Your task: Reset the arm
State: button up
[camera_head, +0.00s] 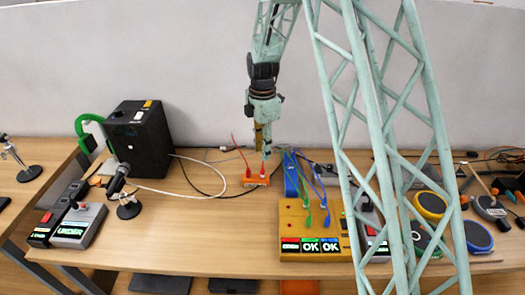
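My gripper (263,150) hangs pointing down near the middle of the bench, in front of the wall. Its fingertips are in line with the space just above a small orange block (256,180), which has red plug-like pieces standing up from it. The fingers are too small to tell whether they are apart or closed, or whether they touch a red piece. My arm comes down from the top of the picture.
A wooden bench (190,225) holds a black box (138,138) with a green handle, a microphone (122,185), grey "UNDER" device (80,225), yellow "OK" tester (305,225) with blue and green leads, and round mesh pads (432,205) at right.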

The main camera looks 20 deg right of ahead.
dwell(0.7)
jog(key=s+r+m+t+b, duration=0.2)
jog(key=s+r+m, duration=0.8)
jog(key=s+r, duration=1.4)
jog(key=s+r+m, duration=0.2)
jog(key=s+m, duration=0.1)
jog(key=s, duration=0.6)
jog(key=s+r+m+t, duration=0.1)
jog(key=s+r+m, duration=0.1)
jog(key=s, duration=0.7)
jog(key=s+r+m+t, duration=0.1)
jog(key=s+r+m, duration=0.1)
jog(key=s+m, duration=0.3)
jog(key=s+b, duration=0.1)
jog(key=s, duration=0.3)
jog(key=shift+r, duration=0.4)
